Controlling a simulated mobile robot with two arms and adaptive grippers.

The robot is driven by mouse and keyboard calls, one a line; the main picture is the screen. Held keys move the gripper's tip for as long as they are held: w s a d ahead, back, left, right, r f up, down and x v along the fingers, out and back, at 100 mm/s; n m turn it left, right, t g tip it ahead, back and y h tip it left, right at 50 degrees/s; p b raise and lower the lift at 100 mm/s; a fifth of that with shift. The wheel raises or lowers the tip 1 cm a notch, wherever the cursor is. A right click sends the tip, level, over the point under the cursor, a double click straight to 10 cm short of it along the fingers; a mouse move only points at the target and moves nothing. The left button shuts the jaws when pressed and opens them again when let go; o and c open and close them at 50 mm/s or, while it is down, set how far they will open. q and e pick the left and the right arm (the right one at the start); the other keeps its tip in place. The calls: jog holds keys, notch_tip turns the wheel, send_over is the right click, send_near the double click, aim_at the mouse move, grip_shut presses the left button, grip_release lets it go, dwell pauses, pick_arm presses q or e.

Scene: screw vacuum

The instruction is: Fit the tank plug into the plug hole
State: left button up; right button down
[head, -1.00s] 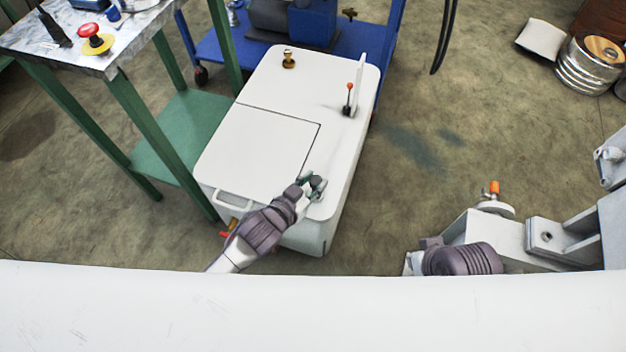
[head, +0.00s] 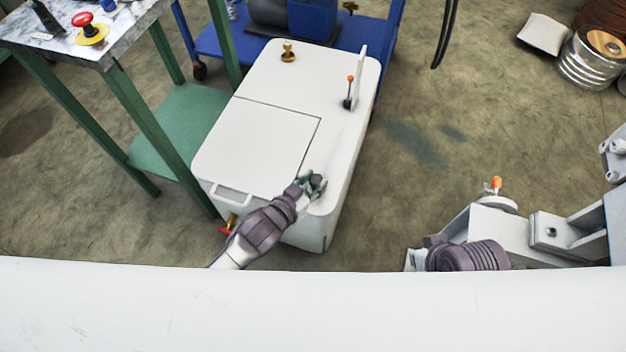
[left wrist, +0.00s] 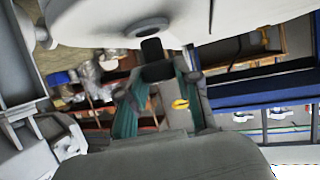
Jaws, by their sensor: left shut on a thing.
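The white tank (head: 260,140) stands on the floor in the middle of the head view. My left gripper (head: 313,184) is over its near right corner, low by the top surface. The left wrist view shows its teal fingers (left wrist: 160,92) shut on the black tank plug (left wrist: 156,71). A round grey ring (left wrist: 148,27), apparently the plug hole's rim, shows on a white surface just beyond the plug. The plug's end is close to the ring; I cannot tell whether they touch. The hole is hidden in the head view. My right gripper is out of view.
A brass fitting (head: 288,52) and an orange-tipped lever (head: 349,92) stand up from the tank top. A green-legged table (head: 140,105) is close on the left. A blue cart (head: 345,40) stands behind.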

pick_arm(q)
jog(key=shift+p, duration=0.75)
dwell(0.9)
jog(key=shift+f+b, duration=0.35)
jog(key=shift+f, duration=0.15)
jog(key=shift+f+b, duration=0.7)
jog(key=shift+f, duration=0.45)
jog(key=o, duration=1)
send_near(313, 188)
jog(key=shift+s+a+f, duration=0.35)
jog(key=shift+s+a, duration=0.15)
jog(key=shift+s, duration=0.05)
